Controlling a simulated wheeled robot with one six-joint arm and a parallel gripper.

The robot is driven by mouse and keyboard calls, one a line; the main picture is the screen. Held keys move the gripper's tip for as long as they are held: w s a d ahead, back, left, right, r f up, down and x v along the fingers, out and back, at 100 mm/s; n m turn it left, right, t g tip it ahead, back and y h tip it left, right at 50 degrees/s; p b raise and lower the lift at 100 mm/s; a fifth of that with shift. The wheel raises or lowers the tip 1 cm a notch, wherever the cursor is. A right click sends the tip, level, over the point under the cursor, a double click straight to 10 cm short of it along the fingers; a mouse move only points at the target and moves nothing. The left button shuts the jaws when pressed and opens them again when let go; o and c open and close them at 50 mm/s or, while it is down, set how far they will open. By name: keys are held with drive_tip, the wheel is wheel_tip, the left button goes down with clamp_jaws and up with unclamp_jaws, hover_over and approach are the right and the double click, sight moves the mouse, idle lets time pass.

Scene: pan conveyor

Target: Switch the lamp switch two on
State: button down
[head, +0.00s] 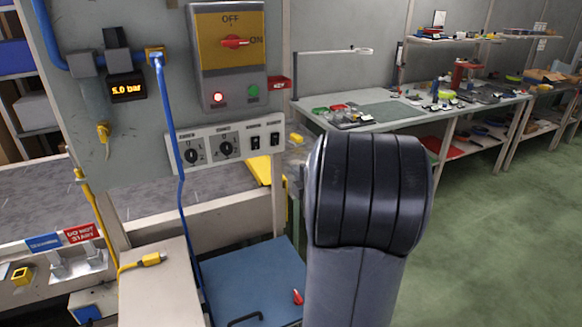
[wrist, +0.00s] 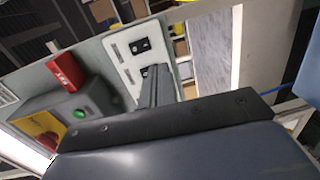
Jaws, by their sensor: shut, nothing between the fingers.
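A pale switch strip (head: 207,146) on the grey panel carries two dark rotary knobs and, at its right end, a left rocker (head: 255,142) and a right rocker (head: 275,139). Their labels are too small to read, so I cannot tell which is lamp switch two. In the wrist view the strip shows with the right rocker (wrist: 141,46) clear and the left rocker partly hidden behind my fingers. My gripper (wrist: 157,70) is shut and empty, its tips in front of the strip near the left rocker. I cannot tell whether they touch. The arm hides the gripper in the head view.
Above the strip is a yellow main switch with a red handle (head: 235,41), a lit red lamp (head: 218,97) and a green button (head: 253,90). A red box (wrist: 66,70) juts from the panel near the strip. A blue hose (head: 177,150) hangs at the left.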

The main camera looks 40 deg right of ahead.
drive_tip(key=shift+v, duration=1.05)
drive_tip(key=shift+f, duration=0.2)
